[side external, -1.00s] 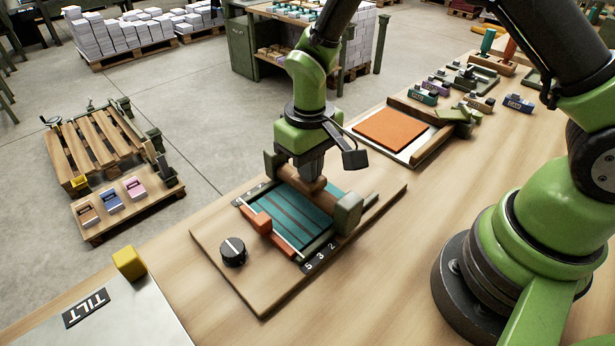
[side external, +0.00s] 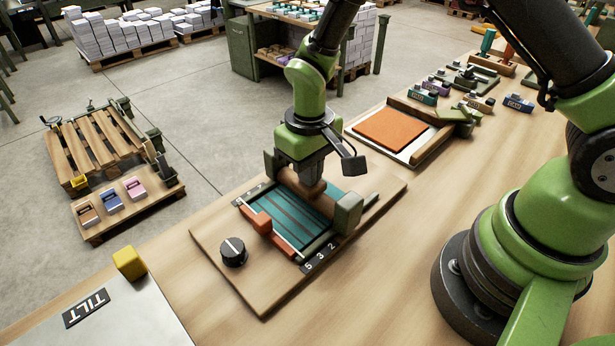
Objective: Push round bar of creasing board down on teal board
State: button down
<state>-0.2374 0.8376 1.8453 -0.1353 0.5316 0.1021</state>
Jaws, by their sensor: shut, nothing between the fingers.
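The creasing board (side external: 262,292) is a wooden base on the bench. The teal board (side external: 283,222) lies on it, with darker lines across it. The round bar (side external: 318,201) is a brown wooden roller that spans the far side of the teal board between two green end blocks. I cannot tell if it touches the teal board. My gripper (side external: 311,180) is shut and empty, pointing down at the top of the bar. Its fingertips look at or very near the bar and are partly hard to make out.
An orange slider (side external: 262,222) and a black knob (side external: 233,252) sit on the near part of the base. A yellow block (side external: 129,263) stands by the TILT plate. A tray with an orange sheet (side external: 391,128) lies behind, with small coloured blocks beyond.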

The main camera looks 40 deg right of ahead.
jog(key=shift+r, duration=3.45)
jog(key=shift+r, duration=0.2)
notch_tip(320, 180, up, 7)
jog(key=m+t, duration=0.1)
jog(key=t, duration=0.1)
send_over(325, 182)
jog(key=s+d+r+m+t+y, duration=0.1)
jog(key=s+r+t, duration=0.1)
jog(key=s+r, duration=0.3)
jog(key=s+d+r+m+t+y, duration=0.1)
jog(key=s+d+r+m+t, duration=0.1)
jog(key=s+r, duration=0.3)
jog(key=s+t, duration=0.1)
jog(key=s, duration=0.3)
jog(key=shift+s, duration=0.3)
